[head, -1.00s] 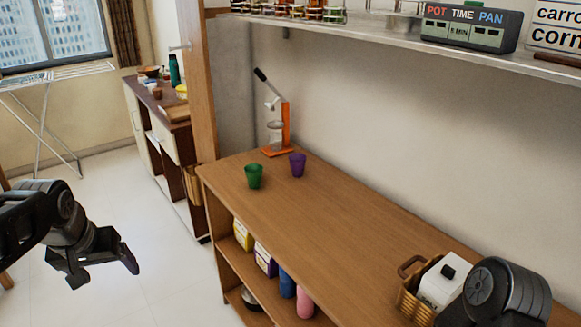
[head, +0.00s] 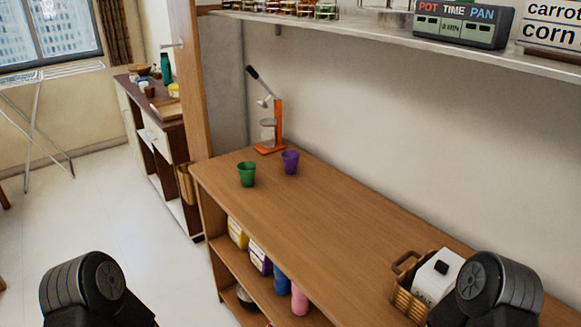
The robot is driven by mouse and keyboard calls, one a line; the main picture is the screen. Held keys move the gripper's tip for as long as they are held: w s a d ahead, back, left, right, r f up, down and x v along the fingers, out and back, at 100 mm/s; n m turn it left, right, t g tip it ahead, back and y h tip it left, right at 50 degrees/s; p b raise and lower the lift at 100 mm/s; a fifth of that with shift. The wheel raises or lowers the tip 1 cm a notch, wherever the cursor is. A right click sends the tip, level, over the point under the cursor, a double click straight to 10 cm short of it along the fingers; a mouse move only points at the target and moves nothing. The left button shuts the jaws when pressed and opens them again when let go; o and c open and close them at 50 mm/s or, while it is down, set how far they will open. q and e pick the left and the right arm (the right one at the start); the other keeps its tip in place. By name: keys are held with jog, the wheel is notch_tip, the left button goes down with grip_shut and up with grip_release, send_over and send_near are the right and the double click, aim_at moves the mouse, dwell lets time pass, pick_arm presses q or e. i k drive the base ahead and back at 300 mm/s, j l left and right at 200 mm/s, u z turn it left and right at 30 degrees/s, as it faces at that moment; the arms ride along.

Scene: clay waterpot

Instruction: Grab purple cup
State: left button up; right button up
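The purple cup (head: 290,162) stands upright on the wooden counter (head: 300,220), near its far end and close to the back wall. A green cup (head: 247,174) stands just left of it, a little apart. Part of my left arm shows at the bottom left, but its gripper is out of the frame. Part of my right arm shows at the bottom right, with its gripper also out of the frame. Nothing of mine touches either cup.
An orange juice press (head: 270,135) stands behind the cups. A wicker basket (head: 407,297) with a white box (head: 437,275) is at the counter's near right. A shelf (head: 400,40) overhangs the counter. The counter's middle is clear. Boxes and bottles stand on the lower shelf.

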aim_at(290, 157)
jog(key=z, duration=0.8)
jog(key=j+z, duration=0.65)
jog(key=j, duration=0.2)
jog(key=k+j+z, duration=0.15)
jog(key=j+z, duration=0.2)
jog(key=k+j+z, duration=0.15)
jog(key=j+z, duration=0.15)
jog(key=k+j, duration=0.2)
jog(key=j, duration=0.25)
jog(key=k+j+z, duration=0.1)
jog(key=j, duration=0.3)
jog(key=k+j, duration=0.3)
jog(key=k+j+z, duration=0.1)
jog(key=k+j, duration=0.15)
jog(key=j, duration=0.3)
jog(key=k+j, duration=0.2)
jog(key=j, duration=0.2)
